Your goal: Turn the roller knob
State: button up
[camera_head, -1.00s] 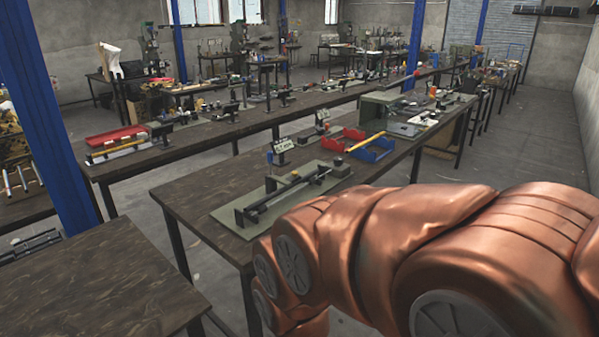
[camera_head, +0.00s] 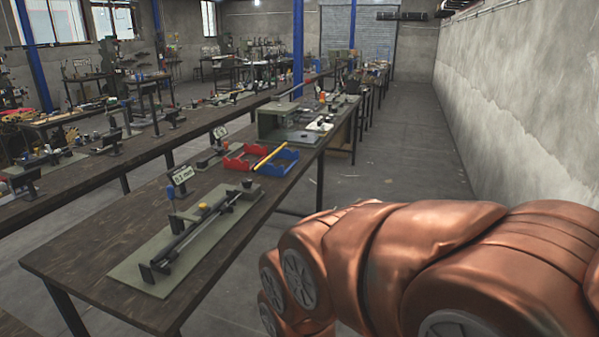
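A long dark roller fixture on a green-grey base plate (camera_head: 128,272) lies on the near bench. Its black rod (camera_head: 198,232) runs from the near left end to a dark block at the far right end. A yellow knob-like part (camera_head: 203,206) sits beside the rod; I cannot tell if it is the roller knob. A small sign reading about "0.2 mm" (camera_head: 182,174) stands behind the fixture. My copper-coloured arm fills the lower right, right of the bench. My gripper is out of view.
The near wooden bench (camera_head: 90,262) also holds a red bin (camera_head: 238,160), a blue bin (camera_head: 278,163) with a yellow bar across, and a grey-green machine (camera_head: 275,122). Open floor (camera_head: 405,150) lies between the benches and the right concrete wall (camera_head: 520,110).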

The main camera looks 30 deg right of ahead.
aim_at(246, 182)
jog(key=z, duration=0.4)
jog(key=i, duration=1.3)
jog(key=u, duration=0.6)
